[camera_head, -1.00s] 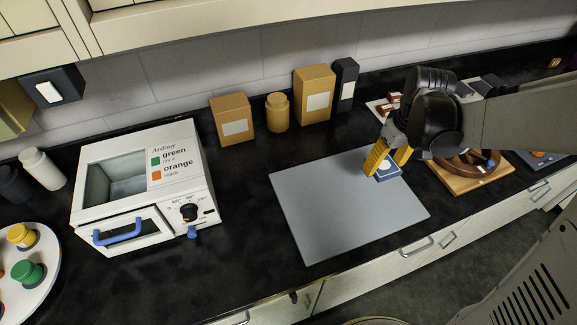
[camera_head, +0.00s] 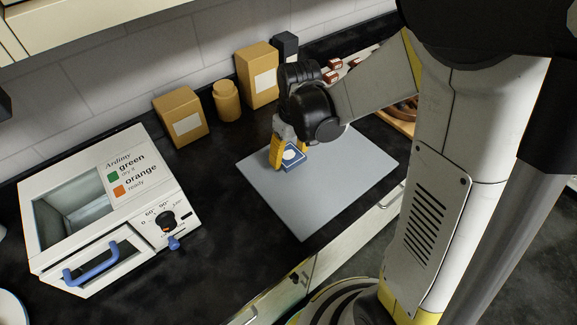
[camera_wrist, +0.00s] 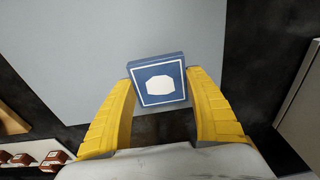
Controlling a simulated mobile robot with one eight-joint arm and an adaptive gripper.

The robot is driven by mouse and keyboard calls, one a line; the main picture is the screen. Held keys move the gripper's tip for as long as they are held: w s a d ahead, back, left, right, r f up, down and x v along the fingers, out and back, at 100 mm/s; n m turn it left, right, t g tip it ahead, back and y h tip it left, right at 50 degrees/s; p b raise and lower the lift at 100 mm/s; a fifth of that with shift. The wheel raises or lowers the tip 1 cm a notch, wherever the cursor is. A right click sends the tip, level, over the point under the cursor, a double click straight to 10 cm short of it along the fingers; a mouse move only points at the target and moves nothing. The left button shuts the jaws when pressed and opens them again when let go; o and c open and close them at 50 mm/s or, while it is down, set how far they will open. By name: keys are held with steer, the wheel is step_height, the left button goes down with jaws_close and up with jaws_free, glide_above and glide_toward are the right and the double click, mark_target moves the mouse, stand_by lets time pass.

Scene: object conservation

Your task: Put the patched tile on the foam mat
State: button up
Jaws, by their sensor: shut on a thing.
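The patched tile is a blue square with a white patch (camera_head: 292,156), at the upper left part of the grey foam mat (camera_head: 318,203) in the head view. My gripper (camera_head: 289,154) has its yellow fingers shut on the tile. In the wrist view the tile (camera_wrist: 160,82) sits between the two fingertips, with the grey mat (camera_wrist: 100,40) behind it. I cannot tell whether the tile touches the mat or is held just above it.
A white oven-like box (camera_head: 100,210) with a blue handle stands at the left. Tan boxes (camera_head: 182,118) and a tan jar (camera_head: 227,100) stand along the wall. A wooden tray (camera_head: 398,120) is at the right, partly hidden by my arm. Most of the mat is bare.

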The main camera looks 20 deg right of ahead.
mark_target(288, 164)
steer(key=shift+a+f+b, duration=0.1)
steer(key=shift+f+b, duration=0.8)
steer(key=shift+f, duration=1.15)
steer(key=shift+f, duration=0.15)
steer(key=o, duration=1.3)
